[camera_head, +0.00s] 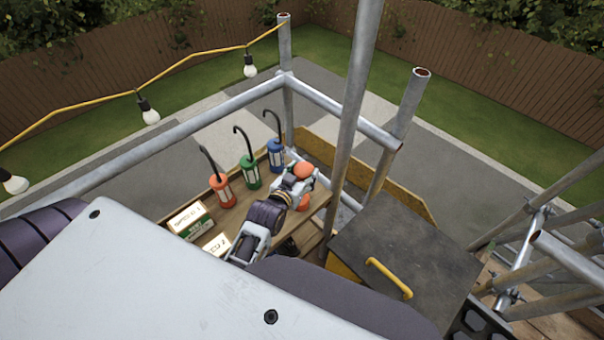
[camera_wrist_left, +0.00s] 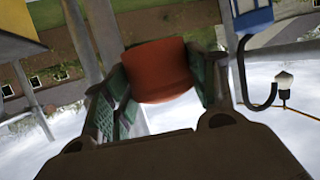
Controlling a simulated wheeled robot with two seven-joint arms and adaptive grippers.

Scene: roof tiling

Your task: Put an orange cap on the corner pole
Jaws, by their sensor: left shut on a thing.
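My left gripper (camera_head: 301,176) is shut on an orange cap (camera_head: 304,170), above the wooden shelf. In the left wrist view the cap (camera_wrist_left: 158,72) sits between the two green-padded fingers (camera_wrist_left: 160,85). The corner pole (camera_head: 285,45) stands at the back where two rails meet, and its open top is bare. The gripper is below and in front of that top, apart from it. Another open-topped pole (camera_head: 411,100) stands to the right. My right gripper is not in view.
Red (camera_head: 221,188), green (camera_head: 249,171) and blue (camera_head: 276,153) lanterns with hooks stand left of the gripper. A yellow bulb string (camera_head: 190,62) runs to the corner pole. A tall pole (camera_head: 352,110) rises right of the gripper, beside a dark box (camera_head: 405,250) with a yellow handle.

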